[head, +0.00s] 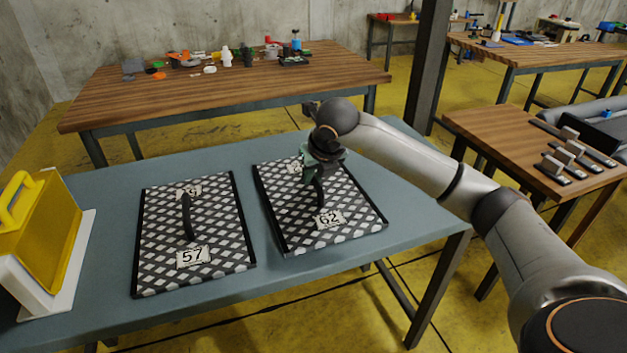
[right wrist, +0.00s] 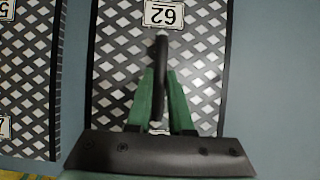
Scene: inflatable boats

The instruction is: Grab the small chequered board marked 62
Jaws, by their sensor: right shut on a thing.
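The chequered board marked 62 (head: 345,232) lies flat on the blue-grey table, with a black upright handle along its middle. In the right wrist view the board (right wrist: 205,60) has its number plate at the top. My right gripper (head: 320,170) is above the board, shut on its handle. In the right wrist view the green fingers (right wrist: 160,105) sit on either side of the black handle (right wrist: 161,65). The board appears to rest on the table. My left gripper is not in view.
A similar board marked 57 (head: 160,255) lies to the left, with a narrow gap between. A yellow case (head: 38,230) on a white base stands at the far left. The blue-grey table (head: 420,215) is bare right of the board. A wooden table (head: 220,90) with small items is behind.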

